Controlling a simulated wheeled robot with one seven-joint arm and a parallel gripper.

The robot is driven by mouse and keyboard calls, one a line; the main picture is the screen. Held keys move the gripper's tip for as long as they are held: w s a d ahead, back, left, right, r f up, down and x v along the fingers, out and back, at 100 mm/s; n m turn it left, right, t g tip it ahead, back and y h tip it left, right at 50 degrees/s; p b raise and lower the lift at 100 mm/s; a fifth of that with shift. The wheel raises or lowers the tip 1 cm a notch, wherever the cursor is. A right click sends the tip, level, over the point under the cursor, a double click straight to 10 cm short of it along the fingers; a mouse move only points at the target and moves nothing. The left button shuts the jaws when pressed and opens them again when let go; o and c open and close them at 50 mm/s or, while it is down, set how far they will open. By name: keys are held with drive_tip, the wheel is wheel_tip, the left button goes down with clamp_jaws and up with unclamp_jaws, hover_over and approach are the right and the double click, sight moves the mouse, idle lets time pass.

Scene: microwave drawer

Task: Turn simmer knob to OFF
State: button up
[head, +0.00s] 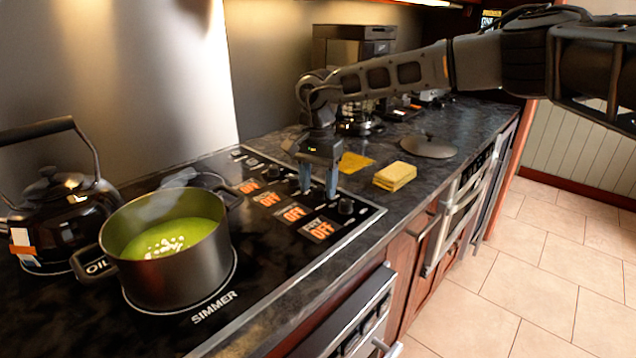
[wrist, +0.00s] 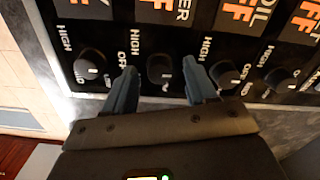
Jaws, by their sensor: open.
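The simmer knob (wrist: 160,68) is a black round knob below an orange display whose visible label ends in "ER". In the wrist view it sits between the two blue-grey fingers of my gripper (wrist: 159,80), which are open on either side of it. I cannot tell whether the fingers touch it. The knob's pointer is not clear. In the head view my gripper (head: 318,184) points down over the knob row at the cooktop's right end, and its fingers partly hide the knobs. Orange OFF displays (head: 293,213) show beside the row; their state text is partly cut off in the wrist view.
Neighbouring knobs (wrist: 90,67) (wrist: 224,75) stand close to both fingers. A steaming pot of green soup (head: 165,262) sits on the burner marked SIMMER, with a kettle (head: 62,215) to its left. Yellow sponges (head: 396,175) and a lid (head: 428,147) lie on the counter to the right.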

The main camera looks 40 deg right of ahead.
sight(319, 188)
drive_tip(key=shift+r+b, duration=0.4)
drive_tip(key=shift+r, duration=3.5)
drive_tip(key=shift+s, duration=0.1)
